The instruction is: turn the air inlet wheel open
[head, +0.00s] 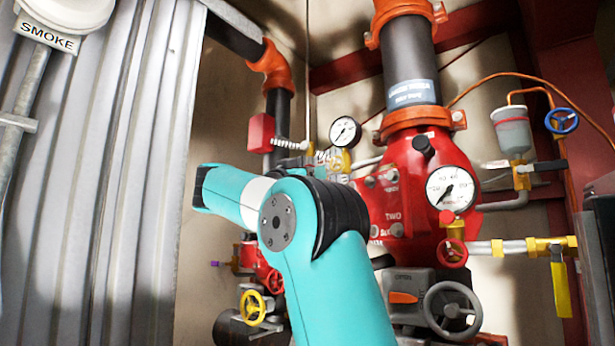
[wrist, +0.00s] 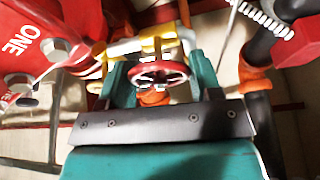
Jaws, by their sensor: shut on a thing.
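In the wrist view a small red handwheel (wrist: 176,72) with a metal hub sits between the two teal fingers of my gripper (wrist: 160,76). The gripper is shut on this wheel, with a finger at its left and right sides. A yellow fitting (wrist: 122,47) and white pipework lie just behind the wheel. Nothing readable labels the wheel, so I cannot tell by name that it is the air inlet wheel. In the head view my teal arm hides my gripper and this wheel.
A red valve body (head: 400,180) with a large gauge (head: 451,188) stands right of my arm. Other wheels are blue (head: 561,121), grey (head: 430,310) and yellow (head: 243,307). A yellow lever (head: 561,288) hangs at right. Corrugated metal (head: 120,180) closes off the left.

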